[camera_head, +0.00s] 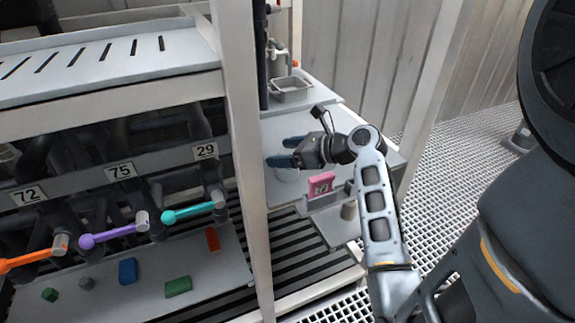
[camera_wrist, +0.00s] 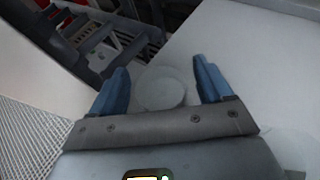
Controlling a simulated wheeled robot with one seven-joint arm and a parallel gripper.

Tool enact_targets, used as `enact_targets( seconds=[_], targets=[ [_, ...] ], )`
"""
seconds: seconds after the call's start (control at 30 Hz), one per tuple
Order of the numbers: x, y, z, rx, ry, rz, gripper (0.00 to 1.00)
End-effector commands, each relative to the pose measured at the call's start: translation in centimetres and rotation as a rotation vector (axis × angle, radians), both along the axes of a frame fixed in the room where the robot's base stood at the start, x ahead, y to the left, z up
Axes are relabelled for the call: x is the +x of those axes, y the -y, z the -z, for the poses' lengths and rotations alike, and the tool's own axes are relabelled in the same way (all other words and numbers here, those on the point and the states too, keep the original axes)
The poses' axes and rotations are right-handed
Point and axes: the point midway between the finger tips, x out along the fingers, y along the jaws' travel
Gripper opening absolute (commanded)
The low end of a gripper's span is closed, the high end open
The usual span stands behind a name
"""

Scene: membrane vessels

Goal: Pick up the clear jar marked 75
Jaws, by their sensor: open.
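My gripper (camera_head: 281,152) is open, its two blue fingers spread over the light shelf. A clear, pale round jar (camera_head: 287,175) stands on the shelf just below the fingers. In the wrist view the jar (camera_wrist: 161,90) shows between my open gripper's fingers (camera_wrist: 160,68), with a gap on either side. No marking on the jar can be read in either view. A plate reading 75 (camera_head: 121,171) is on the rack at the left, between plates 72 and 29.
A pink card marked with digits (camera_head: 321,185) stands at the shelf's front, close to my arm. A grey tray (camera_head: 290,88) sits at the back. A white post (camera_head: 245,150) rises left of the shelf. Orange, purple and teal handles (camera_head: 115,235) stick out from the rack.

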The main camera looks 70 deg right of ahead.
Motion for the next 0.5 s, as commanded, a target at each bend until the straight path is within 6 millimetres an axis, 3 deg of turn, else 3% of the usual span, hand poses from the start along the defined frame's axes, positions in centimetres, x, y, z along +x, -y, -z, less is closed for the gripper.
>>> enact_targets(
  seconds=[0.3,0.5],
  targets=[
    [0.61,0.12,0.23,-0.001,0.001,0.001,0.79],
    [0.59,0.12,0.23,-0.001,0.001,0.001,0.61]
  ],
)
